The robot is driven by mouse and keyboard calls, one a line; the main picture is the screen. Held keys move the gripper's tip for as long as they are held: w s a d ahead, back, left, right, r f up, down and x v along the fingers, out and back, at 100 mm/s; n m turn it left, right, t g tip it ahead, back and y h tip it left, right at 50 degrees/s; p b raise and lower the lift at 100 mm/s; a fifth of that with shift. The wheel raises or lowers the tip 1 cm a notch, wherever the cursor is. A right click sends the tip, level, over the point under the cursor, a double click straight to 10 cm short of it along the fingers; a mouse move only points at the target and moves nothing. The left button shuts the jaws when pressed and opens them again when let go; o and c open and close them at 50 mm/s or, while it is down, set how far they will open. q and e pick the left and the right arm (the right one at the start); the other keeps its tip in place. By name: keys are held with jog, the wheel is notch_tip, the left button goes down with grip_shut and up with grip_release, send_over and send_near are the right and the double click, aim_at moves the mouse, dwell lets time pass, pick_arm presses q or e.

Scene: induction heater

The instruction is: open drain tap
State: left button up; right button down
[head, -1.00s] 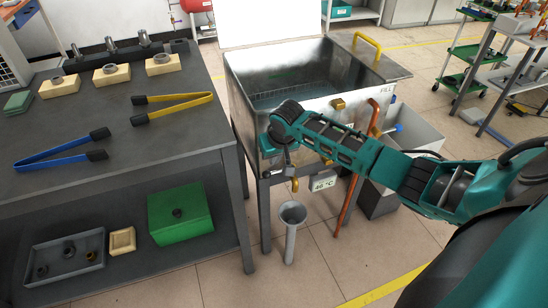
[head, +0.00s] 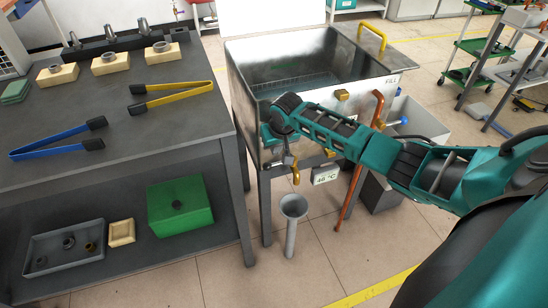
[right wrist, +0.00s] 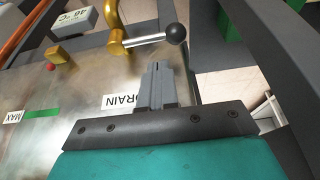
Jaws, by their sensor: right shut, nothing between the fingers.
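The drain tap is a brass valve with a metal lever and black ball knob; it shows in the right wrist view (right wrist: 115,42) at the top, on the tank wall by a DRAIN label (right wrist: 122,101). Its lever points right, across and just beyond my fingertips. In the head view the brass tap (head: 296,177) shows small below my right gripper (head: 287,156), at the tank's front left corner. My right gripper is shut and empty, its fingers (right wrist: 155,75) pointing at the lever; a small gap seems to remain, though contact is hard to judge. My left gripper is out of view.
The metal tank (head: 350,60) stands right of a dark workbench (head: 120,125) holding tongs and blocks. A grey funnel pipe (head: 292,225) stands on the floor below the tap. A temperature display (head: 326,175) and copper pipe (head: 358,165) are to its right.

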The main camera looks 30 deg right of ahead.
aim_at(280, 164)
pick_arm(q)
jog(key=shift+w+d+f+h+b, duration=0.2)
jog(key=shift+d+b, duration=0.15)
jog(key=shift+b, duration=0.15)
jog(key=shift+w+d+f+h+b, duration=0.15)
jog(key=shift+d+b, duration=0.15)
jog(key=shift+b, duration=0.15)
pick_arm(e)
jog(key=shift+x, duration=2.75)
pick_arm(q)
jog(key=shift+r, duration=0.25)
